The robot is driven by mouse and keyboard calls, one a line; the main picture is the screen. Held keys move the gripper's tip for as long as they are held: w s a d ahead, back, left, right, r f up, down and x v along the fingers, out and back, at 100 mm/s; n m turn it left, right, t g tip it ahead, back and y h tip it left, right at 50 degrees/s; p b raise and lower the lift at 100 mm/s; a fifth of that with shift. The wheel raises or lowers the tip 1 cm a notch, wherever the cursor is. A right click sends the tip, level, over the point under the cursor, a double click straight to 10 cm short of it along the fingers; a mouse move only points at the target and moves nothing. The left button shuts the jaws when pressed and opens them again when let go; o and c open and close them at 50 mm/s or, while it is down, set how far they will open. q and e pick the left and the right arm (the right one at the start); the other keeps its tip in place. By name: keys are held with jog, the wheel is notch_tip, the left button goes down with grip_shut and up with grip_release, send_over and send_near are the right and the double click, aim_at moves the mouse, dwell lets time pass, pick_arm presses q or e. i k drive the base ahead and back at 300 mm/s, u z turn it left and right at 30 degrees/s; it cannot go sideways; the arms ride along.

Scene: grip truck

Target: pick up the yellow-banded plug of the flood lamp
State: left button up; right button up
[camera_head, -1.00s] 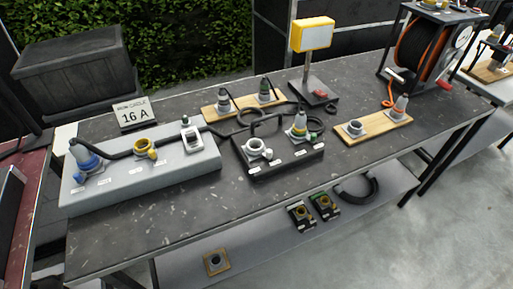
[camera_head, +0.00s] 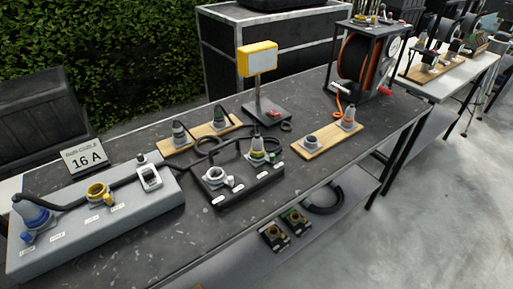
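The flood lamp (camera_head: 258,60) has a yellow square head on a post with a dark base, standing on the dark table. A grey plug with a yellowish band (camera_head: 257,149) stands upright at the right end of a black distribution box (camera_head: 238,186), in front of the lamp. Dark cable lies coiled between the plug and the lamp base; I cannot trace it fully to confirm which plug is the lamp's. Two more grey plugs (camera_head: 179,133) stand on a wooden board (camera_head: 199,135) behind the box; their bands are too small to read surely. Neither gripper is in view.
A grey socket panel (camera_head: 92,232) with a blue plug (camera_head: 32,213) and a yellow socket (camera_head: 97,193) is at left. A wooden board (camera_head: 329,143) with a socket and plug stands right, before a cable reel (camera_head: 360,62). The table's front right is clear.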

aim_at(258, 149)
jog(key=z, duration=2.15)
jog(key=i, duration=1.45)
jog(key=u, duration=3.7)
